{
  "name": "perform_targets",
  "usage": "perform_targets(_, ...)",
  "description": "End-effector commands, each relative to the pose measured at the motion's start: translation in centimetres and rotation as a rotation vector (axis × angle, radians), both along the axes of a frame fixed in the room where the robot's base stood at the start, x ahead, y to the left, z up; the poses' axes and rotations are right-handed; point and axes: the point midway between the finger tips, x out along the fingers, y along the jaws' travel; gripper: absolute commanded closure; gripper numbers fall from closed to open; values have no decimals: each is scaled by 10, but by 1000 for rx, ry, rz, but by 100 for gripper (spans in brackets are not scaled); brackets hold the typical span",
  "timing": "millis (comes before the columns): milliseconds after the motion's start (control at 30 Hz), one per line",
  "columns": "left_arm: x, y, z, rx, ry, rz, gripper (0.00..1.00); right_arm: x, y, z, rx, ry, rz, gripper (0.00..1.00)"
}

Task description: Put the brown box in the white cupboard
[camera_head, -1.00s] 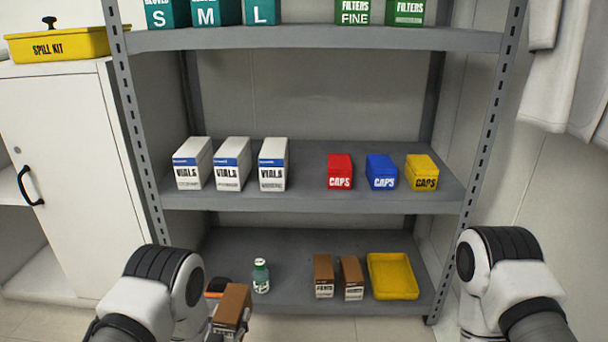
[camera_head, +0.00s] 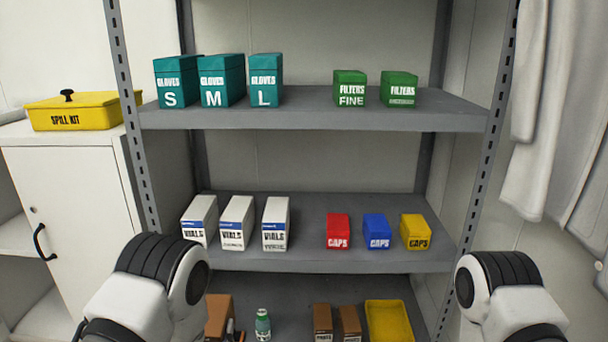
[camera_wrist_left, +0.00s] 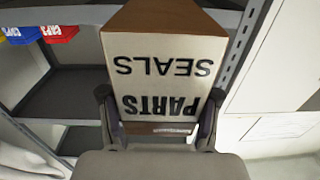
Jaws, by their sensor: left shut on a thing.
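The brown box (camera_head: 218,314) shows low in the head view, partly hidden behind my left arm. In the left wrist view the box (camera_wrist_left: 165,70) fills the middle, its white label reading PARTS SEALS upside down. My left gripper (camera_wrist_left: 158,112) is shut on it, one finger on each side. The white cupboard (camera_head: 80,200) stands at the left of the head view, with a black handle on its door. The space left of the door is open and shows an inner shelf (camera_head: 16,237). My right arm shows at right; its gripper is out of view.
A grey shelf rack (camera_head: 310,118) stands ahead with glove, filter, vial and caps boxes. Its bottom level holds a green bottle (camera_head: 263,325), two other brown boxes (camera_head: 322,320) and a yellow tray (camera_head: 388,320). A yellow spill kit (camera_head: 80,110) sits on the cupboard.

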Motion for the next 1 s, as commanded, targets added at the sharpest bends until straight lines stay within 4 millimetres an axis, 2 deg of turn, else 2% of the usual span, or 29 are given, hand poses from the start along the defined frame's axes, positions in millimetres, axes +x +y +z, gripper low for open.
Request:
perform_targets(33, -1, 0, 20, 0, -1, 0, 81, 0, 0, 19, 0, 0, 0, 60)
perform_targets(167, -4, 0, 50, 0, 0, 0, 81, 0, 0, 48, 0, 0, 0, 60)
perform_targets(367, -10, 0, 121, 0, -1, 0, 81, 0, 0, 116, 0, 0, 0, 60)
perform_targets(500, -17, 0, 185, 0, 0, 0, 81, 0, 0, 177, 0, -1, 0, 60)
perform_targets(800, -31, 0, 314, 0, 0, -1, 81, 0, 0, 298, 0, 0, 0, 60)
perform_targets(900, -34, 0, 347, 1, 0, -1, 81, 1, 0, 330, 0, -1, 0, 60)
perform_targets(1000, -37, 0, 368, 1, 1, 0, 81, 1, 0, 349, 0, 0, 0, 60)
